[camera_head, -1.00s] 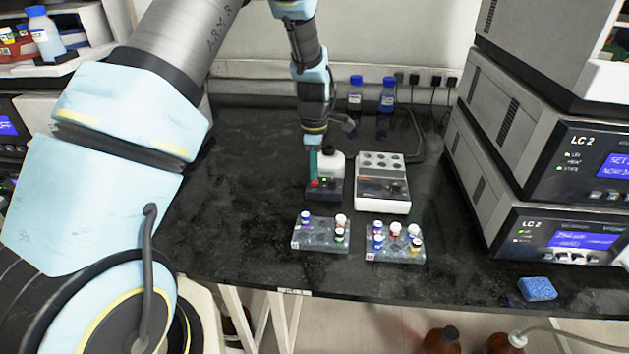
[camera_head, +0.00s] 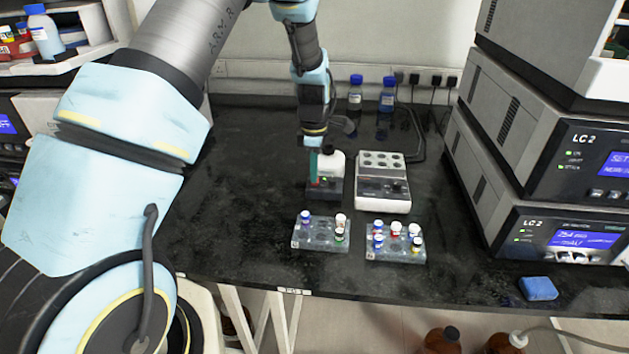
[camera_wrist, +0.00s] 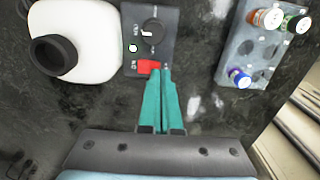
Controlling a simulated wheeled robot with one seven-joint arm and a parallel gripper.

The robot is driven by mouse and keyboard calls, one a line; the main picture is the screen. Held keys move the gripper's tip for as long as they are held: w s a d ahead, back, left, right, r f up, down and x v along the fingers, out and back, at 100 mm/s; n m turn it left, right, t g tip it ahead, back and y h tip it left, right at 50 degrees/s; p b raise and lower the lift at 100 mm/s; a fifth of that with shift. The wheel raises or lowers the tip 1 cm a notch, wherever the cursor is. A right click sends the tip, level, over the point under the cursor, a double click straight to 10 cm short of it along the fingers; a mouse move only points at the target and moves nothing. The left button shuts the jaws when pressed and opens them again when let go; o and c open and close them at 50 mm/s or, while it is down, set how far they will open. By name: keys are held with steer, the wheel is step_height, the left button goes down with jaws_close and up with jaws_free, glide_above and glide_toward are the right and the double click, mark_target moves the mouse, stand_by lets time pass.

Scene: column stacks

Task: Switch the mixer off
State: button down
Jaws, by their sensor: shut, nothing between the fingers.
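In the head view my gripper (camera_head: 314,178) hides most of the switch.
The white-and-grey device (camera_head: 382,188) stands close to the mixer's right. Two vial racks (camera_head: 321,243) (camera_head: 383,254) are in front; one also shows in the wrist view (camera_wrist: 240,55). Stacked instruments (camera_head: 545,175) fill the right. The bench at left is clear.

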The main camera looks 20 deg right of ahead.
steer(key=shift+f+b, duration=0.3)
steer(key=shift+f, duration=0.35)
steer(key=shift+r, duration=0.1)
steer(key=shift+r+p, duration=1.85)
steer(key=shift+r, duration=0.6)
